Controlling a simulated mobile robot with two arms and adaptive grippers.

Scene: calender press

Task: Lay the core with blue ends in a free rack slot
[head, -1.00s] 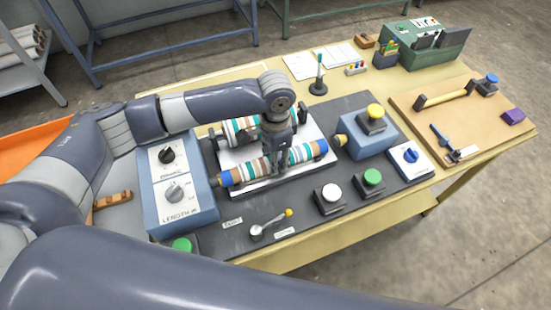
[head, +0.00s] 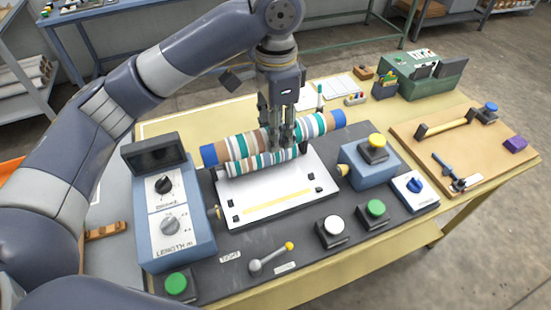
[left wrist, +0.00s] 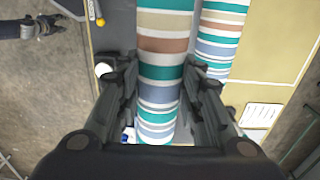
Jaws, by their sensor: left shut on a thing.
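The core with blue ends (head: 208,155) is a roll with teal, white, tan and brown stripes. My left gripper (head: 281,140) is shut around its middle and holds it raised, roughly level, above the white plate (head: 275,190). In the left wrist view the held core (left wrist: 162,72) runs between the fingers (left wrist: 160,95). A dark gripper at that view's top left, apparently my right gripper (left wrist: 48,25), is too small to read.
A blue box with dials (head: 168,215) stands left of the plate. A blue box with a yellow button (head: 365,165) stands right of it. White (head: 332,228) and green (head: 375,210) buttons and a lever (head: 270,258) are in front. A notched wooden piece (head: 105,230) is far left.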

